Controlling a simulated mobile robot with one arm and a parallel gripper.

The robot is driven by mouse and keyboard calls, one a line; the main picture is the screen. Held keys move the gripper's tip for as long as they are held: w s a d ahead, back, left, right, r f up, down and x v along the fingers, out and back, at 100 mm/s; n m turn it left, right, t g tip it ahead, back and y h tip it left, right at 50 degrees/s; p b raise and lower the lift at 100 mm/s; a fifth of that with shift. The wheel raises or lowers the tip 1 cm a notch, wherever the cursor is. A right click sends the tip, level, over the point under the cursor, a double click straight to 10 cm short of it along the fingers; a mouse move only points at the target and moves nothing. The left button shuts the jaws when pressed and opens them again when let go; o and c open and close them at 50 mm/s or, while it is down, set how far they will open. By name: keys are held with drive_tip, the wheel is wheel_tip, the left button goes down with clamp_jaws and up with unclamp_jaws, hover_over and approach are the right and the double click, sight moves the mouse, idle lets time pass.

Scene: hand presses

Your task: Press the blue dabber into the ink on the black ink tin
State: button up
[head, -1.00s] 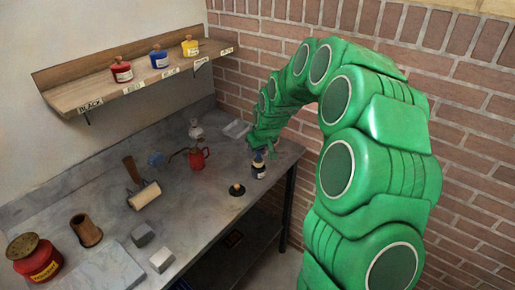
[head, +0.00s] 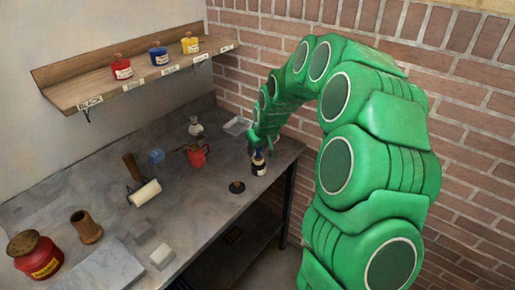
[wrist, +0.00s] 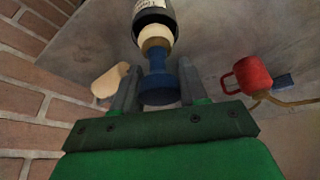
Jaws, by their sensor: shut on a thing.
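My gripper (wrist: 158,88) is shut on the blue dabber (wrist: 155,62), whose spool-like blue body shows between the two fingers in the wrist view. A cream part lies just beyond the blue body, in line with a dark bottle (wrist: 154,22). I cannot tell whether the cream part belongs to the dabber or the bottle. In the head view my gripper (head: 262,146) is just above that labelled dark bottle (head: 259,168), and it mostly hides the dabber. A flat black round tin (head: 237,188), which looks like the ink tin, lies left of the bottle with a small tan spot on top.
A roller (head: 144,193), a brown cup (head: 86,228) and a red pot (head: 37,256) are farther left. A shelf (head: 150,73) hangs above; the brick wall is close behind.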

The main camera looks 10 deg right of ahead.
drive_tip(key=shift+f, duration=0.4)
idle(1.4)
drive_tip(key=shift+r, duration=3.55)
